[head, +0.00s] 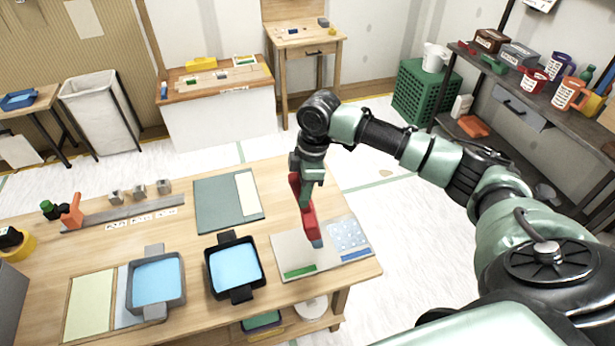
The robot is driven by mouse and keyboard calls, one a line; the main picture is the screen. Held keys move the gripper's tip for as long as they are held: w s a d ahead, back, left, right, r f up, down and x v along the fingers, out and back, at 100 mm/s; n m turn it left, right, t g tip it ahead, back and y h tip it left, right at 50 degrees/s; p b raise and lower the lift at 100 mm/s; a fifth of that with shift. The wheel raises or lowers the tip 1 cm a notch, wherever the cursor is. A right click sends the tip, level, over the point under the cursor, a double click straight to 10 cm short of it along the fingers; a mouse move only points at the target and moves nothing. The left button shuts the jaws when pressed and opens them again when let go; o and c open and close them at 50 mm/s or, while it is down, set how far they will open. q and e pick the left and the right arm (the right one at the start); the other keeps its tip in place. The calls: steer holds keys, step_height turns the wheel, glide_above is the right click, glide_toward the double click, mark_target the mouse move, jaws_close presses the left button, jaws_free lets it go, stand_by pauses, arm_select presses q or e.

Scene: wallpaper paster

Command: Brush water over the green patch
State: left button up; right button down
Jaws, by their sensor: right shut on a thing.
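My right gripper (304,186) points down over the right end of the wooden table and is shut on a red brush (308,218). The brush hangs steeply, with its blue-grey tip low over a pale board (290,250). I cannot tell whether the tip touches the board. A green strip (300,271) lies along the board's lower left edge, and a blue strip (356,254) lies at its lower right, below a pale blue patterned panel (348,234). A black tray of blue liquid (234,266) and a grey one (156,281) stand to the left. My left gripper is out of view.
A grey-green mat with a cream sheet (215,205) lies behind the black tray. A metal ruler (100,219) with small blocks and an orange tool (72,212) are at the far left. The tabletop (283,206) between mat and board is clear.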

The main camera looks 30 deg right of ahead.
mark_target(307, 211)
steer(key=shift+w+d+n+p, duration=0.2)
steer(key=shift+d+n+p, duration=0.1)
steer(key=shift+d+n, duration=0.4)
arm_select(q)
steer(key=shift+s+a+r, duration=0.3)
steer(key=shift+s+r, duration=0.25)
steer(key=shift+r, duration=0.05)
arm_select(e)
steer(key=shift+d+f, duration=0.15)
steer(key=shift+f, duration=0.05)
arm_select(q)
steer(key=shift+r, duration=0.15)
